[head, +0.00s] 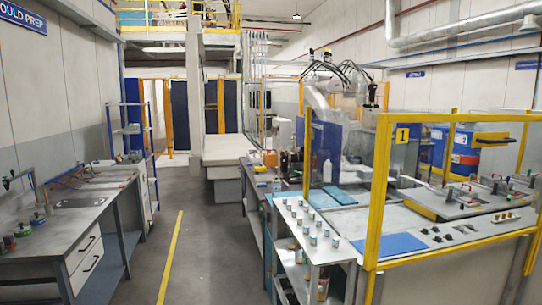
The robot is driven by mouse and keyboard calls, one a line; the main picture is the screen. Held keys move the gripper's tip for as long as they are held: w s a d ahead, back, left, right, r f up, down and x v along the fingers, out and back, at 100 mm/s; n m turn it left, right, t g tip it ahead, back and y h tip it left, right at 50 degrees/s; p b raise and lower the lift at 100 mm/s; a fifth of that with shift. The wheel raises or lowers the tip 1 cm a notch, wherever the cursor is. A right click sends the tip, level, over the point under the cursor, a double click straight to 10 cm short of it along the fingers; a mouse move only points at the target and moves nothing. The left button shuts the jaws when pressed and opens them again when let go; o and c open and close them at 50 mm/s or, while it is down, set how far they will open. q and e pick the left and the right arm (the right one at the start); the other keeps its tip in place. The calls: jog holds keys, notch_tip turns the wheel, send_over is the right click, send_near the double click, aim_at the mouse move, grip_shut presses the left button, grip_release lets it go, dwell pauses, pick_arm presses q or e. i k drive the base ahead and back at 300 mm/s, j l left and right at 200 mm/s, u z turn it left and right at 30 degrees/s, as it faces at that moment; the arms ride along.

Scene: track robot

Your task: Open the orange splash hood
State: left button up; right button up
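I cannot make out for certain which thing is the orange splash hood. A yellow-orange frame (379,190) with clear panels and a "1" sign stands around the work cell at the right. A narrow orange post (307,150) rises at the cell's left corner. A small orange-brown object (270,159) sits on the far bench in the middle, too small to tell what it is. Neither of my grippers shows in the head view.
A grey workbench (70,215) with drawers runs along the left. A metal shelf table (310,240) with several small bottles stands in front of the cell. A white robot arm (322,95) stands behind. The floor aisle (195,235) with a yellow line (171,255) is clear.

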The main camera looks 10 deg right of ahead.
aim_at(273, 159)
jog(key=i, duration=4.5)
jog(key=i+z, duration=0.1)
jog(key=i, duration=0.85)
jog(key=i+j+z, duration=0.15)
jog(key=i, duration=0.8)
